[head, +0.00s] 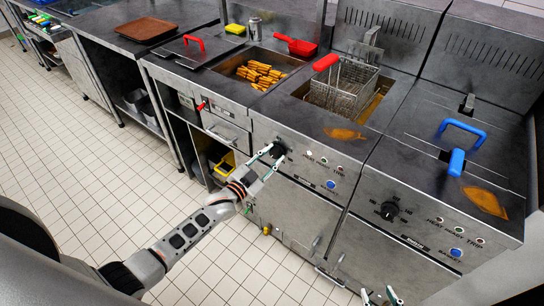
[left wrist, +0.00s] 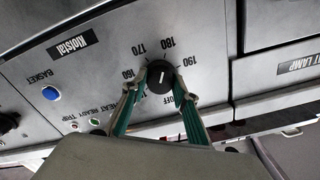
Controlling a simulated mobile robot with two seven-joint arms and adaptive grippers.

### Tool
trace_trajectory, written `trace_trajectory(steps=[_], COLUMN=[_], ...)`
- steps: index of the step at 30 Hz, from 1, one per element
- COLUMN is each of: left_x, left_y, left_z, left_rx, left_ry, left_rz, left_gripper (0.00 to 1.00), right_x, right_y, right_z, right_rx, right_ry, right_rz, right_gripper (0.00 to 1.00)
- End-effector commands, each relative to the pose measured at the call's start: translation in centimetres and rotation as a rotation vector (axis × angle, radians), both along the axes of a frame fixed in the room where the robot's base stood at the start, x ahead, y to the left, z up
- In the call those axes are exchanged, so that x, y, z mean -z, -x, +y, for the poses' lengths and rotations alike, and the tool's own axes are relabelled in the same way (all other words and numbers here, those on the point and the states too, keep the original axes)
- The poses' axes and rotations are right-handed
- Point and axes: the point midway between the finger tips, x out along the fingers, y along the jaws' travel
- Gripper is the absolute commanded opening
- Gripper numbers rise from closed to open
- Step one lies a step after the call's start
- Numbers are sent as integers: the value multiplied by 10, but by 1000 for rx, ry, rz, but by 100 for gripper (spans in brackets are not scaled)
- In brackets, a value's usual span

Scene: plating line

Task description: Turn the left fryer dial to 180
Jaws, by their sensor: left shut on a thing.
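The left fryer dial (head: 279,149) is a black knob on the left fryer's front panel (head: 318,170). My left gripper (head: 269,152) is shut on it, one finger on each side. In the left wrist view the dial (left wrist: 159,76) sits between the green-padded fingers of that gripper (left wrist: 160,88). Its white mark points up, roughly toward the 180 label; the exact alignment is hard to tell. Labels 160, 170, 180, 190 and OFF show around the knob. My right gripper (head: 379,296) is at the bottom edge, fingertips apart, with nothing seen between them.
The right fryer's dial (head: 389,210) is to the right, and a blue basket button (head: 331,184) is on the left fryer's panel. A fry basket (head: 343,88) with a red handle hangs above. The tiled floor (head: 85,190) in front is clear.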

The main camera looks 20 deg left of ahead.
Motion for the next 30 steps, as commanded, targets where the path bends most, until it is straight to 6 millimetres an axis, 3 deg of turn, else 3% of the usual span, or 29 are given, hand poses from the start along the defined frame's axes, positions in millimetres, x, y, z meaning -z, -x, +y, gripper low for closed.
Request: trace_trajectory(steps=[13, 14, 15, 16, 26, 30], left_x=[0, 0, 0, 0, 0, 1], left_y=[0, 0, 0, 0, 1, 10], left_z=[0, 0, 0, 0, 0, 4], left_rx=[1, 1, 1, 0, 0, 0], left_ry=[-10, -10, -10, -9, -8, -9], left_rz=[-3, -3, -3, -3, -3, -2], left_gripper=[7, 31, 42, 46, 46, 46], right_x=[0, 0, 0, 0, -2, -1], right_y=[0, 0, 0, 0, -1, -1], right_z=[0, 0, 0, 0, -1, -1], right_rx=[0, 0, 0, 0, -1, -1], right_ry=[0, 0, 0, 0, 3, 2], right_rz=[0, -1, -1, -1, -4, -3], right_gripper=[40, 40, 40, 40, 40, 40])
